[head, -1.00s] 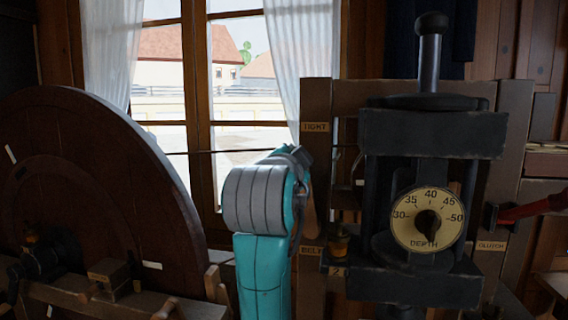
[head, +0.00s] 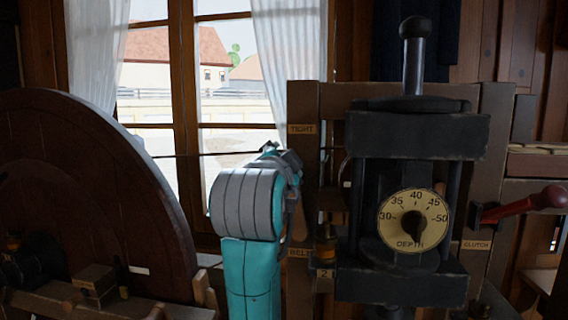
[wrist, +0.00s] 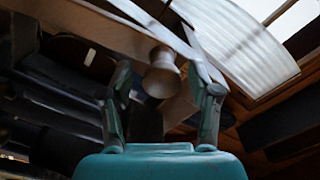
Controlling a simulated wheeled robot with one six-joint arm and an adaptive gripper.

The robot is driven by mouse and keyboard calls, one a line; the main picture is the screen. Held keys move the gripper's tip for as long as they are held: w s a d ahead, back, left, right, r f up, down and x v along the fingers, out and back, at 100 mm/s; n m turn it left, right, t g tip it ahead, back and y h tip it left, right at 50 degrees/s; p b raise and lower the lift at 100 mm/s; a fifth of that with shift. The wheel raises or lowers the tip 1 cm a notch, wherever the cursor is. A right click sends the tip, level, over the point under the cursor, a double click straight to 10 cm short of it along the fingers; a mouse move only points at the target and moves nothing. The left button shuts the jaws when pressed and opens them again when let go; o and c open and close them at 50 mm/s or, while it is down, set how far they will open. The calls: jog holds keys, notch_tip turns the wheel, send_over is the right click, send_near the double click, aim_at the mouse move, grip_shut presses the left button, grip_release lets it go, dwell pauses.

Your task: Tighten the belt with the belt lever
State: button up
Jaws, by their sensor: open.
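In the wrist view a pale turned wooden knob (wrist: 161,78), which looks like the belt lever's handle, lies between the fingers of my open gripper (wrist: 165,92). A gap shows at the right finger; contact at the left is unclear. In the head view my teal and grey arm stands in front of the post (head: 304,100) with its TIGHT label (head: 301,129) above and BELT label (head: 300,253) below. The arm hides most of my fingers and the lever there. A thin dark belt (head: 215,153) runs between the big wheel and the machine.
The large dark wheel (head: 90,180) fills the left. The black press with its DEPTH dial (head: 414,219) stands close right of my arm. A red clutch handle (head: 530,202) juts out at far right. A curtained window is behind.

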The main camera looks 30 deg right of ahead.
jog(key=v, duration=1.1)
jog(key=shift+s+a, duration=0.15)
jog(key=shift+s, duration=0.15)
